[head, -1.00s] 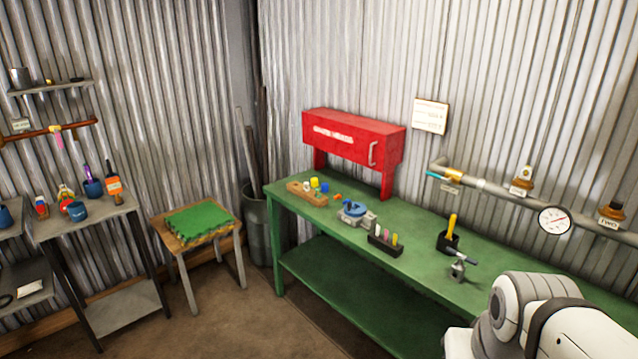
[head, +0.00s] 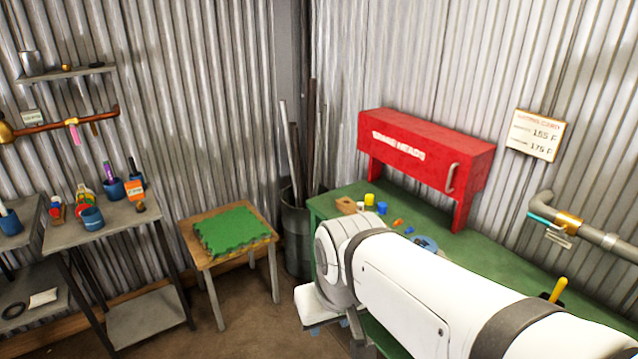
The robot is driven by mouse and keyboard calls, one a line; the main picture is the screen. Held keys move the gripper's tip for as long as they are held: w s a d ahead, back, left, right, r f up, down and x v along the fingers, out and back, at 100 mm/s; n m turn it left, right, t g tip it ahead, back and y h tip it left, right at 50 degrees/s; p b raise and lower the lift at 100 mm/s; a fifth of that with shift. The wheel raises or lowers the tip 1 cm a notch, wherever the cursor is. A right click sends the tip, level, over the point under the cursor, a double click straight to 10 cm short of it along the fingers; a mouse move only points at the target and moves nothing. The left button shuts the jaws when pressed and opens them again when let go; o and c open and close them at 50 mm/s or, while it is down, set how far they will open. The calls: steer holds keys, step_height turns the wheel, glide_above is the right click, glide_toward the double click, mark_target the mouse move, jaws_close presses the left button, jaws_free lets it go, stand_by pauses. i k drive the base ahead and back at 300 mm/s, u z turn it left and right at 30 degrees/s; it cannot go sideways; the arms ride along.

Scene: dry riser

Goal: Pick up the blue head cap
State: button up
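Small coloured pieces lie on the green bench, below and left of the red box. One is a small blue piece (head: 382,207), which looks like the blue head cap, next to a yellow one (head: 369,199). Another small blue piece (head: 408,230) lies nearer, by an orange piece (head: 398,222). At this size I cannot be sure which blue piece is the cap. My white arm reaches across the front of the bench and hides much of its top. My gripper's fingers do not show.
The red box (head: 425,150) stands on the green bench (head: 500,255). A partly hidden blue round item (head: 425,242) and a yellow handle (head: 558,290) are near my arm. A wooden stool (head: 205,262) with a green mat (head: 232,230) and a bin (head: 297,235) stand left.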

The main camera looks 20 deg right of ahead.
mark_target(381, 209)
steer(key=z, duration=0.3)
steer(key=i, duration=1.65)
steer(key=z, duration=0.95)
steer(key=k, duration=0.75)
steer(key=z, duration=0.15)
steer(key=i, duration=0.85)
steer(key=u, duration=0.1)
